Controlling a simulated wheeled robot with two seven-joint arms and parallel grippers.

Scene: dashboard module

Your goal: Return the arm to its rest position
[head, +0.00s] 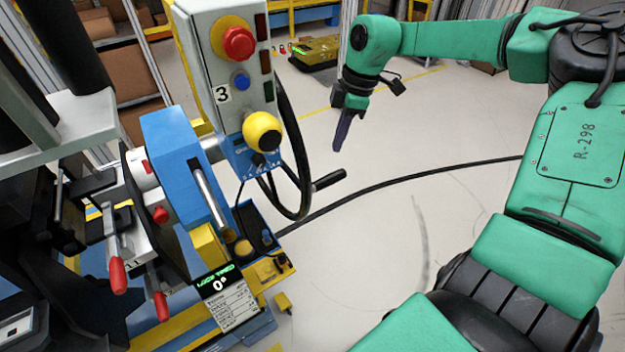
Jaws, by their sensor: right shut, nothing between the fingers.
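My green right arm comes in from the right edge and bends across the top of the head view. Its right gripper (340,143) points down in open air over the pale floor, right of the control box, and touches nothing. Its dark fingers are together and empty. My left gripper does not show.
At left stands a blue and grey machine (185,165) with red-tipped levers. A black cable (400,185) crosses the floor. Shelves stand behind.

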